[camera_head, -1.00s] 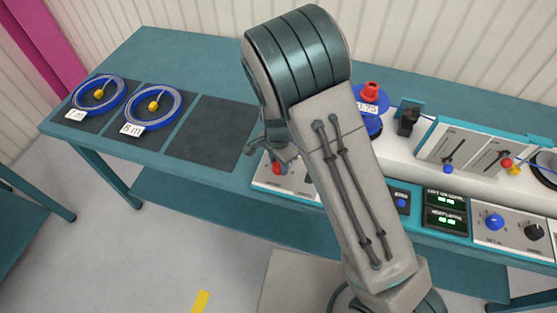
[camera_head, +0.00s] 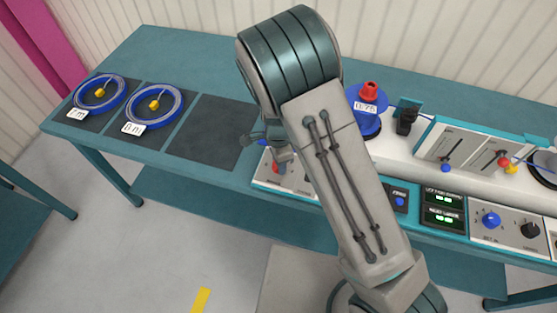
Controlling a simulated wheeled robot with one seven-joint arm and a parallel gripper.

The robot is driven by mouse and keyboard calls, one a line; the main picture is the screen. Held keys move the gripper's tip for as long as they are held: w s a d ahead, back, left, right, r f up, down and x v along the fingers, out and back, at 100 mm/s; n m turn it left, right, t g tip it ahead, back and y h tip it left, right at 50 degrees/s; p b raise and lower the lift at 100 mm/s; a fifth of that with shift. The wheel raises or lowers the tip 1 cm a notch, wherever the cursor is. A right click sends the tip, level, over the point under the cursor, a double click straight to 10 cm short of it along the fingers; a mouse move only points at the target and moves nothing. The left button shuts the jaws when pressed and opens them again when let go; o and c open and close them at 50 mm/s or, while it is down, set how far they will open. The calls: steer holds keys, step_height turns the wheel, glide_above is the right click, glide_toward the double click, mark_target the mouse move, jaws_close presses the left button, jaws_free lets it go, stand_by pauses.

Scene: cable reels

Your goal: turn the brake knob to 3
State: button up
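A control panel (camera_head: 268,177) at the front edge of the bench is partly covered by my arm, with a small reddish part on it beside my gripper. My gripper (camera_head: 266,143) is mostly hidden behind my arm, low over this panel; I cannot tell whether it touches anything or is open. Another panel at the right carries a blue knob (camera_head: 491,220) and a black knob (camera_head: 530,230). The labels are too small to read, so I cannot tell which knob is the brake knob or its setting.
Two blue cable reels (camera_head: 99,93) (camera_head: 155,106) with tags lie on dark mats at the left; a third mat (camera_head: 205,131) is bare. A blue reel (camera_head: 362,122) with a red top stands behind my arm. Slider panels (camera_head: 452,147) and green displays (camera_head: 443,207) are at the right.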

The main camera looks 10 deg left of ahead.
steer(key=o, duration=1)
step_height(320, 180, up, 14)
steer(key=b, duration=0.1)
steer(key=shift+w+a, duration=0.2)
steer(key=shift+w, duration=0.05)
steer(key=shift+f, duration=0.1)
steer(key=s+d+r+n+t+y, duration=0.1)
steer(key=s+d+r+n, duration=0.15)
steer(key=d+r, duration=0.4)
steer(key=s+d+r+n+y, duration=0.1)
steer(key=s+d+r+n, duration=0.2)
steer(key=d, duration=0.7)
steer(key=s+d+r+n+t+h, duration=0.1)
steer(key=s+d+r+n+t, duration=0.2)
steer(key=s+d+n, duration=0.3)
steer(key=s+d+r, duration=0.1)
steer(key=s+d, duration=0.1)
steer(key=d, duration=0.2)
steer(key=shift+s+r+h, duration=0.25)
steer(key=shift+s+h, duration=0.15)
